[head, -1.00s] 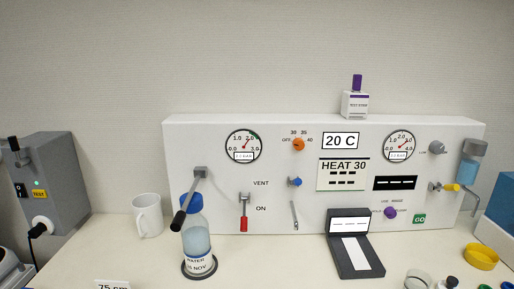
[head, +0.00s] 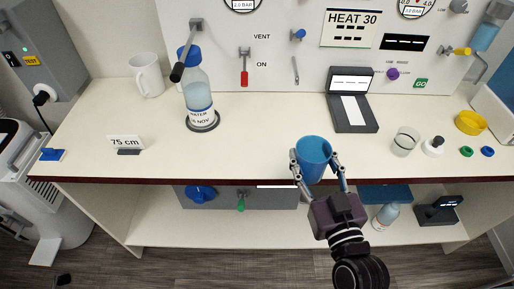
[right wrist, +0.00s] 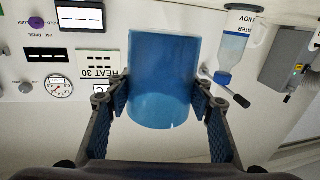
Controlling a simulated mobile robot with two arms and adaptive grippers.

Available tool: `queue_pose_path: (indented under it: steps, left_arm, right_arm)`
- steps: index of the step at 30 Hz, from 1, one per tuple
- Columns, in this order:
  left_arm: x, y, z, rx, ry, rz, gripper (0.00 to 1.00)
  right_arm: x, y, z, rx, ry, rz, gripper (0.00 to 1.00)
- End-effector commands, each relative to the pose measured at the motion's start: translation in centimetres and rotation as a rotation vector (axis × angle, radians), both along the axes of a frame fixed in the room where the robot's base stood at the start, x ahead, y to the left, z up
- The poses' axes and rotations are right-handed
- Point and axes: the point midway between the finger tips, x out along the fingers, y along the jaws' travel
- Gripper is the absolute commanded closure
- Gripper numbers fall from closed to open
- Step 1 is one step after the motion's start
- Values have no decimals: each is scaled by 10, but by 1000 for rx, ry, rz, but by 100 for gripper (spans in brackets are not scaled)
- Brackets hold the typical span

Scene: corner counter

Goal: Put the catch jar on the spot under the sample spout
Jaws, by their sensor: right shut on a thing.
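My right gripper (head: 319,175) is shut on a blue cup (head: 313,157), held upright at the counter's front edge. The blue cup also fills the middle of the right wrist view (right wrist: 164,80), between both fingers. A clear glass jar (head: 404,143) stands on the counter to the right of the gripper. No label shows which of the two is the catch jar. A yellow-handled tap (head: 457,51) and a bent grey pipe (head: 478,70) are on the panel's right end; one may be the sample spout. I cannot make out a marked spot below. My left gripper is out of view.
A water bottle (head: 197,90) and a white mug (head: 147,75) are at left.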

Motion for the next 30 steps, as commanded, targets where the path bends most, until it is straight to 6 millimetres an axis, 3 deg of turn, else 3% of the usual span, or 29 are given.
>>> queue_pose_path:
  steps: [6,15,21,30]
  left_arm:
    - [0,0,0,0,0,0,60]
    - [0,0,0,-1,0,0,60]
    - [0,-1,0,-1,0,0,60]
    - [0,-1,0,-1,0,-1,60]
  right_arm:
    - [54,43,31,-3,-11,119,79]
    - [110,95,83,-3,-7,263,79]
    - [130,116,110,-1,-4,316,79]
    - [136,123,120,1,0,334,79]
